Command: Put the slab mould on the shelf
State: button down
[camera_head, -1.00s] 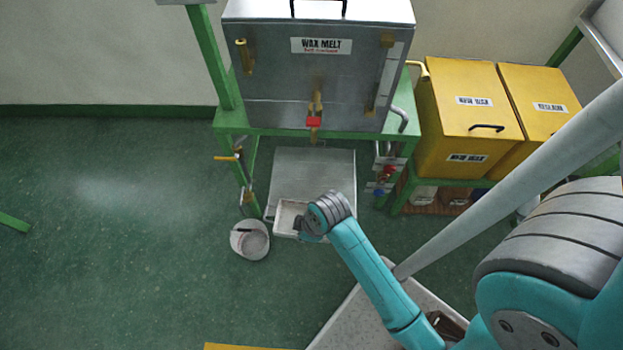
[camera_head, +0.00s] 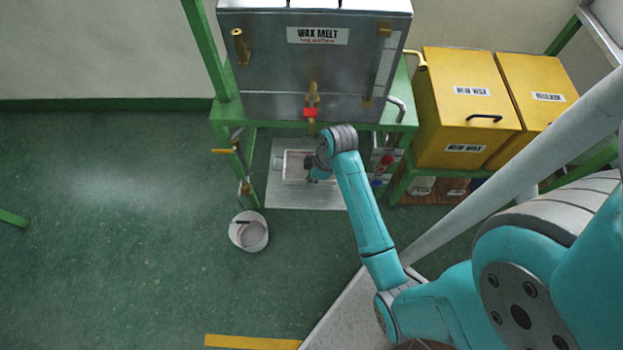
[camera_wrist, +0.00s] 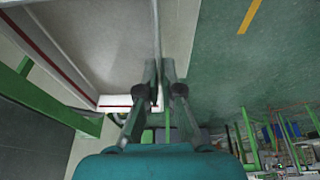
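The slab mould (camera_head: 294,160) is a shallow pale tray. In the head view it is over the grey shelf plate (camera_head: 300,200) under the wax melt tank; I cannot tell whether it touches the plate. My gripper (camera_head: 316,172) is at the mould's right side, partly hidden by my wrist. In the wrist view my gripper (camera_wrist: 165,98) has its two fingers close together, one on each side of the mould's thin wall (camera_wrist: 178,35). The mould's right end is hidden behind my arm.
The wax melt tank (camera_head: 270,75) with its red-handled tap (camera_head: 311,112) stands just above on a green frame (camera_head: 215,125). Valves flank the opening. A white bucket (camera_head: 249,232) is on the floor at front left. Yellow bins (camera_head: 460,100) stand right.

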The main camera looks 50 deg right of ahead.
jog(key=w+d, duration=0.2)
jog(key=shift+d+f, duration=0.1)
jog(key=shift+d, duration=0.2)
jog(key=shift+s+a+f, duration=0.1)
jog(key=shift+a+f, duration=0.05)
jog(key=shift+f, duration=3.25)
jog(key=c, duration=1.3)
grip_release()
jog(key=shift+f, duration=0.1)
